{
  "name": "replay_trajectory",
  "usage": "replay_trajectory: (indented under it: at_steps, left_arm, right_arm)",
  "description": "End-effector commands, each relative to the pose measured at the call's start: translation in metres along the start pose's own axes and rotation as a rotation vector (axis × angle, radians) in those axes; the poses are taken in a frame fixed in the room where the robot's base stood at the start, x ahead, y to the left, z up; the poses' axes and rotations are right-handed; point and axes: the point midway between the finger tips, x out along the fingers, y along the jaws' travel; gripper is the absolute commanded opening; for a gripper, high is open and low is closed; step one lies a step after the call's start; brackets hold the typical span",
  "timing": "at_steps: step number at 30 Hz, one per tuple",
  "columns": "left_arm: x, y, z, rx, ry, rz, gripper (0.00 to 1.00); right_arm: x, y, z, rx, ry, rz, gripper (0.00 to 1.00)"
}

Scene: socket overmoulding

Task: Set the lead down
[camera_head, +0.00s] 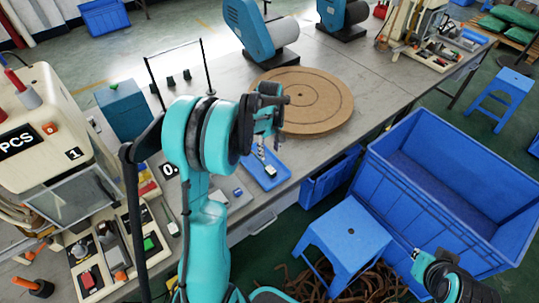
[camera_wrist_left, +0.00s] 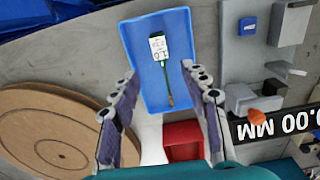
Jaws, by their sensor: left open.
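In the head view the tray (camera_head: 262,183) is on the grey bench, with a small pale part of the lead (camera_head: 270,170) showing. My left gripper (camera_head: 268,108) is above the tray. In the left wrist view my left gripper (camera_wrist_left: 162,112) has its fingers wide apart on either side of the lead's lower end, with nothing between them. My right gripper (camera_head: 418,258) is low at the right, small and partly cut off.
A round brown wooden disc (camera_head: 325,100) lies beside the tray. A moulding machine (camera_head: 45,125) stands at the left. A red block (camera_wrist_left: 185,140) is by the tray's near end. A blue stool (camera_head: 350,230) and a large blue crate (camera_head: 430,205) stand on the floor.

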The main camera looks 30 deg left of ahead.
Motion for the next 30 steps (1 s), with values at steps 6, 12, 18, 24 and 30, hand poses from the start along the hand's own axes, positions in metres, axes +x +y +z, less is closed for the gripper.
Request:
replay_trajectory:
  at_steps: [6, 12, 18, 24, 30]
  left_arm:
    - [-0.026, -0.003, 0.013, 0.060, 0.019, 0.023, 0.46]
    - [-0.079, -0.019, 0.066, 0.311, 0.112, 0.119, 0.46]
    - [-0.117, -0.051, 0.127, 0.612, 0.245, 0.221, 0.46]
    - [-0.127, -0.087, 0.178, 0.894, 0.393, 0.305, 0.46]
    - [-0.121, -0.110, 0.208, 1.082, 0.507, 0.352, 0.46]
  right_arm:
    - [-0.002, 0.000, -0.002, 0.000, 0.000, 0.000, 0.00]
    - [-0.002, 0.000, -0.001, 0.000, 0.000, 0.000, 0.00]
    - [-0.002, 0.000, -0.001, 0.000, 0.000, 0.000, 0.00]
    - [-0.002, 0.000, -0.001, 0.000, 0.000, 0.000, 0.00]
    - [-0.002, 0.000, -0.001, 0.000, 0.000, 0.000, 0.00]
